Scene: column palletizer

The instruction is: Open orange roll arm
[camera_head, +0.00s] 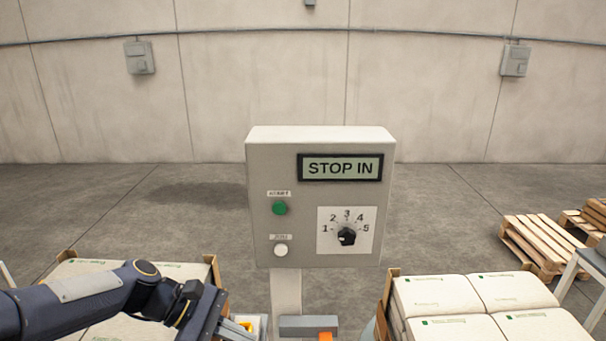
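My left arm comes in from the lower left, and my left gripper (208,312) is at the bottom, in front of the left stack of sacks. Its fingertips are not clearly visible, so I cannot tell whether it is open or shut. A small orange piece (325,336) shows at the bottom edge, just under a grey block (308,325) by the control post. Another small orange-yellow piece (246,326) shows right beside my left gripper. I cannot tell which of these belongs to the orange roll arm; most of it is out of view. My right gripper is not in view.
A grey control box (320,250) on a post stands in the middle. Its display (340,168) reads "STOP IN"; it has a green button (280,208), a white button (281,250) and a numbered dial (347,236). Sacks (450,297) stand at right, wooden pallets (540,245) beyond.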

